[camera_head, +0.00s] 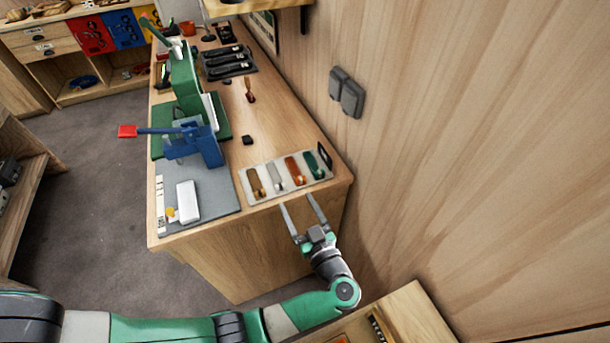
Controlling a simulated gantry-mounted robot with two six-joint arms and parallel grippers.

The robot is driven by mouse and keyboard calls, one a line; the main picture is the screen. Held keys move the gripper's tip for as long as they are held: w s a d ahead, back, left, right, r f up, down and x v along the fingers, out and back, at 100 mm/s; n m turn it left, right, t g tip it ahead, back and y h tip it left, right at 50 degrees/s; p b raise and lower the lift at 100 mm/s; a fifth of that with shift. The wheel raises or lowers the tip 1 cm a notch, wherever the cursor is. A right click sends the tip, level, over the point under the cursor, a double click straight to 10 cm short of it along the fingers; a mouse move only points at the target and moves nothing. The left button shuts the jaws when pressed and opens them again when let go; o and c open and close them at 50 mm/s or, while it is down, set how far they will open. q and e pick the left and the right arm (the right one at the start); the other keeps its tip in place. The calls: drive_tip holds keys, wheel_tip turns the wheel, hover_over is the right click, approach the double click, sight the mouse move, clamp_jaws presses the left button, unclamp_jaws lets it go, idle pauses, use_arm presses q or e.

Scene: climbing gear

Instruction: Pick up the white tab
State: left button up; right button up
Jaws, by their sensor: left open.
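A pale tray (289,193) at the near right corner of the workbench holds a row of coloured tabs. The white tab (275,176) lies in it between a brown tab (256,184) on the left and an orange tab (295,170). A green tab (315,164) lies at the right end. My left gripper (297,202) is open and empty, its fingers pointing at the near edge of the tray. In the picture its fingertips are just below the orange and white tabs; their height above the bench is unclear. My right gripper is not in view.
A grey mat (221,190) with a white block (187,201) lies left of the tray. A blue lever tool (203,148) and a green press (185,80) stand behind it. A small black block (248,140) lies behind the tray. The wooden wall (430,110) rises along the right.

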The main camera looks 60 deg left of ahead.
use_arm(q)
drive_tip(key=b, duration=0.4)
approach(282, 189)
drive_tip(key=shift+m, duration=0.3)
drive_tip(key=a+b, duration=0.4)
drive_tip(key=a, duration=0.1)
drive_tip(key=a+b, duration=0.2)
drive_tip(key=shift+w+a, duration=0.35)
drive_tip(key=shift+w, duration=0.05)
drive_tip(key=shift+a+r, duration=0.1)
drive_tip(key=shift+r, duration=0.05)
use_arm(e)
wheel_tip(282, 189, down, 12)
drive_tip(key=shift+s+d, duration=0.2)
use_arm(q)
clamp_jaws()
